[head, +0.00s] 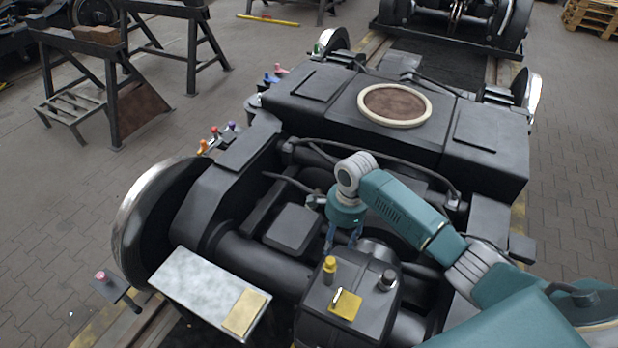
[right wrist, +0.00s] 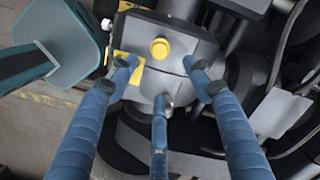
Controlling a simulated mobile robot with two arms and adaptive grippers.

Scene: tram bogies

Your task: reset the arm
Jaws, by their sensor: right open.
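My teal right arm (head: 415,213) reaches in from the lower right over the near part of a dark tram bogie (head: 335,130). My right gripper (head: 343,240) points down above the bogie's gearbox-like box (head: 345,310), beside its yellow cap (head: 330,265). In the right wrist view the blue fingers of the right gripper (right wrist: 160,78) are spread with nothing between them. The yellow cap (right wrist: 160,48) shows just beyond the fingertips, apart from them as far as I can tell. My left gripper is not in view.
A grey metal plate (head: 205,290) with a yellow label lies left of the box. Coloured caps (head: 214,131) line the bogie's left side. Trestles (head: 190,45) stand at upper left, a second bogie (head: 450,20) behind. Paved floor on the left (head: 60,200) is mostly clear.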

